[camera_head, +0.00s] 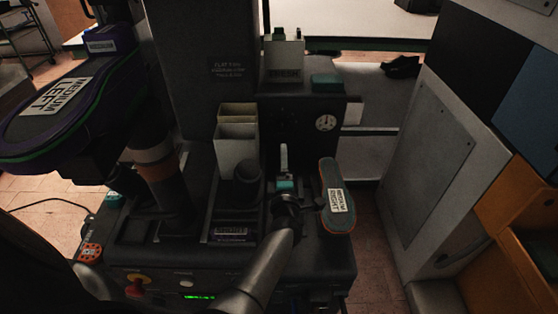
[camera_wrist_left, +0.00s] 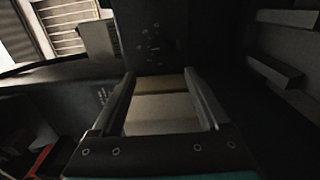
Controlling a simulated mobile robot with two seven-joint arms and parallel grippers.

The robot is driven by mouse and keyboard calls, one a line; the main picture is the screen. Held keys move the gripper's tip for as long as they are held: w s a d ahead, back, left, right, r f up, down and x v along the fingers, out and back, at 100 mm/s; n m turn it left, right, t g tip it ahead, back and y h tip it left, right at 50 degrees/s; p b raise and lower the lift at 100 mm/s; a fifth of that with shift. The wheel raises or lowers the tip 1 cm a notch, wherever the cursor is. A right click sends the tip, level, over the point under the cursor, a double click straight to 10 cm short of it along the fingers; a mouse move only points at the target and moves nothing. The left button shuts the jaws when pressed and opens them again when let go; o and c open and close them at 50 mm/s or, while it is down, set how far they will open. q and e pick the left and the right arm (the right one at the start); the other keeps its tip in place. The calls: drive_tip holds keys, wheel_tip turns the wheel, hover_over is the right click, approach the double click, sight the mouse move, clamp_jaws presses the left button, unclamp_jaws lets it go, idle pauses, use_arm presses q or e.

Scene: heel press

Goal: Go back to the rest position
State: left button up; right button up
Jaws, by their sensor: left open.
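My left gripper (camera_head: 284,150) reaches over the front of the dark press machine (camera_head: 190,262), its grey arm link rising from the bottom of the head view. The left wrist view shows its two fingers (camera_wrist_left: 160,88) spread apart, with nothing held between them. Pale box-like bins (camera_wrist_left: 160,112) show beyond the gap; in the head view the bins (camera_head: 237,152) stand left of the gripper. My right gripper is not in view.
A pad labelled medium right (camera_head: 337,205) sits just right of the gripper. A larger pad labelled medium left (camera_head: 55,105) is at the left. A gauge (camera_head: 326,123) is on the machine. A grey-panelled cabinet (camera_head: 425,165) stands at the right, with floor between.

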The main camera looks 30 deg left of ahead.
use_arm(q)
drive_tip(key=s+d+f+m+g+h, duration=0.1)
drive_tip(key=s+d+m+g+h, duration=0.1)
drive_tip(key=s+d+m+h, duration=0.55)
drive_tip(key=s+d+f+m+g+h, duration=0.1)
drive_tip(key=s+d+m+h, duration=0.1)
drive_tip(key=d+m+h, duration=0.65)
drive_tip(key=s+a+m+g+y, duration=0.25)
drive_tip(key=s+m+g, duration=0.25)
drive_tip(key=s, duration=0.7)
drive_tip(key=s+a+m+g+y, duration=0.1)
drive_tip(key=s+m+g+y, duration=0.35)
drive_tip(key=s, duration=0.65)
wheel_tip(320, 180, down, 21)
drive_tip(key=a, duration=0.2)
drive_tip(key=s+a+f, duration=0.2)
drive_tip(key=s+f, duration=0.3)
drive_tip(key=f, duration=0.2)
drive_tip(key=s+a+f+m, duration=0.1)
drive_tip(key=s+a+f, duration=0.2)
drive_tip(key=s+f, duration=0.3)
drive_tip(key=shift+s+f+g, duration=0.25)
drive_tip(key=shift+f+g, duration=0.1)
drive_tip(key=shift+f, duration=0.4)
